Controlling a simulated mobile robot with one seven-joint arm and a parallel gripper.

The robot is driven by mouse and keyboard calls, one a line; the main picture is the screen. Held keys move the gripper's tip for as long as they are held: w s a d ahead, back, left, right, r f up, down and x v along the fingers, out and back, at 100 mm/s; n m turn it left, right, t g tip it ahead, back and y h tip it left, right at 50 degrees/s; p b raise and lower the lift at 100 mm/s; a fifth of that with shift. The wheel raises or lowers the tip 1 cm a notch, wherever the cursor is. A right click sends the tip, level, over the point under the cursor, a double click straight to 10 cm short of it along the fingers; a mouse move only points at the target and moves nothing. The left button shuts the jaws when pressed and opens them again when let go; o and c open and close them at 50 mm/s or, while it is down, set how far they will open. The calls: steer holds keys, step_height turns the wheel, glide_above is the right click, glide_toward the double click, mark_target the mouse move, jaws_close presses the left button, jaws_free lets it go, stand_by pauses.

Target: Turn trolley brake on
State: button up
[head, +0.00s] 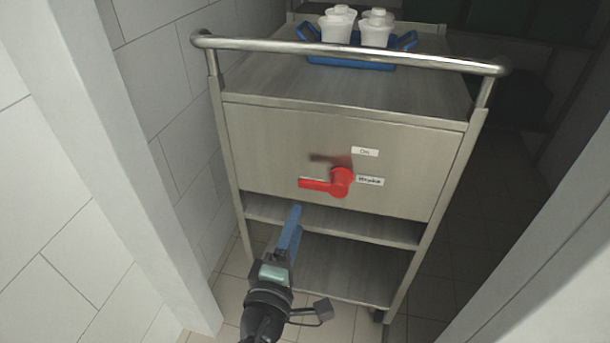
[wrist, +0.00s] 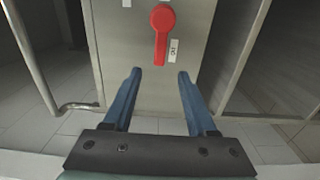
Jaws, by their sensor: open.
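The trolley (head: 255,150) is a metal cart with a flat front panel. A red brake lever (head: 318,184) is mounted on this panel, with its round hub on the right and its arm pointing left, nearly level. One small white label (head: 365,152) above the hub seems to read "On". A second label (head: 370,181) sits right of the hub. My gripper (head: 297,209) is open and empty, below and left of the lever. In the wrist view, the lever (wrist: 162,35) shows with its arm end just beyond the gap between my fingertips (wrist: 159,73), with no visible contact.
A white wall edge (head: 140,150) is close on the left, and another pale edge (head: 545,250) is on the right. Open shelves lie below the panel.

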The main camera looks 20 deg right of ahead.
mark_target(309, 187)
steer(key=b+x, duration=0.1)
steer(key=x, duration=1)
steer(key=shift+w+d+b, duration=0.2)
steer(key=shift+d+b, duration=0.05)
steer(key=shift+b, duration=0.1)
jaws_close()
stand_by(0.9)
